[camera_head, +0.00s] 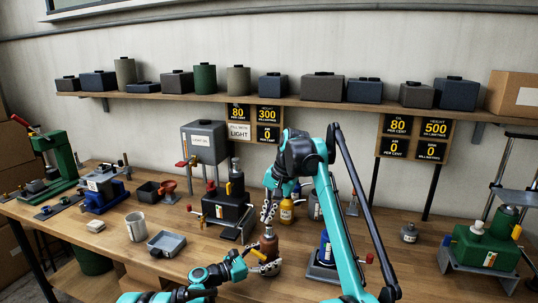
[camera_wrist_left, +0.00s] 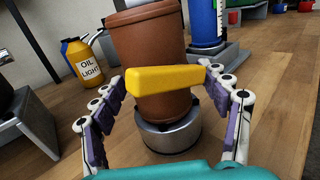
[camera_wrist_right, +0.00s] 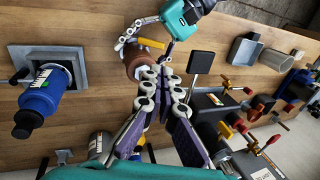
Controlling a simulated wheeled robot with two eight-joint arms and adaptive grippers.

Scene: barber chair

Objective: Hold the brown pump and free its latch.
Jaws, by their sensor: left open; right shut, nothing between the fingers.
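The brown pump (camera_head: 268,244) stands upright on the bench in a round metal base (camera_wrist_left: 168,138). Its yellow latch bar (camera_wrist_left: 165,79) runs across the front of the brown body (camera_wrist_left: 150,40) in the left wrist view. My left gripper (camera_wrist_left: 165,88) is open, with one finger on each side of the pump; I cannot tell if they touch it. In the head view my left gripper (camera_head: 256,264) is low at the pump's front. My right gripper (camera_head: 268,215) is shut and empty, just above the pump top. The right wrist view shows its closed fingertips (camera_wrist_right: 162,76) beside the pump (camera_wrist_right: 134,66).
A blue bottle (camera_head: 326,248) on a grey stand is right of the pump. A yellow oil bottle (camera_head: 286,211) stands behind it. A black machine (camera_head: 228,208) is behind left. A mug (camera_head: 135,226) and grey tray (camera_head: 167,243) are farther left.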

